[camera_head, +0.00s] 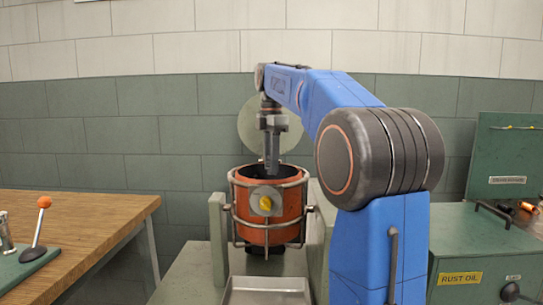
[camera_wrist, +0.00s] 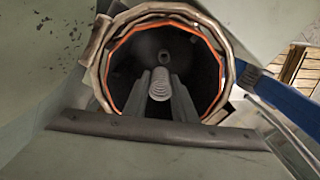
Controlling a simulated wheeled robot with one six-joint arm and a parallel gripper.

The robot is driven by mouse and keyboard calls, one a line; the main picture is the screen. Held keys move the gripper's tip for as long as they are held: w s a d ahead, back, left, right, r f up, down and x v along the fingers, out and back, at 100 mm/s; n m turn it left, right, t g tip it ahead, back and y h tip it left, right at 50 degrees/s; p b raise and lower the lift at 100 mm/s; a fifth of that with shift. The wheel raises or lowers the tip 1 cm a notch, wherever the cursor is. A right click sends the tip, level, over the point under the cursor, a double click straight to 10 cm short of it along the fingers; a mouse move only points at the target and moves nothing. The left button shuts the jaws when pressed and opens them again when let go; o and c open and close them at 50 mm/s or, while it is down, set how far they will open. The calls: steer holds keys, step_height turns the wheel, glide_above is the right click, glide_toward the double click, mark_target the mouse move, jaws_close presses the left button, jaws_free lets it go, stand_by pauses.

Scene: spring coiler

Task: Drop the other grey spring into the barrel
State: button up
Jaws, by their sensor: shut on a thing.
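The orange barrel (camera_head: 285,213) stands in a metal cage frame with its mouth facing up. My gripper (camera_head: 271,170) points straight down, with its fingertips at the barrel's mouth. In the wrist view my gripper (camera_wrist: 160,78) is shut on a grey spring (camera_wrist: 159,88), seen end-on between the two fingers. The barrel's orange rim (camera_wrist: 113,65) surrounds the fingers and spring in that view, with the dark inside beyond them. A small grey round thing (camera_wrist: 165,58) shows deeper inside; I cannot tell whether it is another spring. The held spring cannot be made out in the head view.
A wooden bench (camera_head: 90,215) at left bears a lever with an orange knob (camera_head: 43,202). Grey-green posts flank the barrel, and a metal tray (camera_head: 266,290) sits in front. A green cabinet labelled RUST OIL (camera_head: 460,278) stands at right. A round pale disc (camera_head: 247,125) is behind my gripper.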

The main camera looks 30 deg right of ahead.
steer(key=shift+f, duration=0.2)
steer(key=o, duration=1.1)
steer(key=shift+r, duration=3.75)
steer(key=shift+s, duration=0.1)
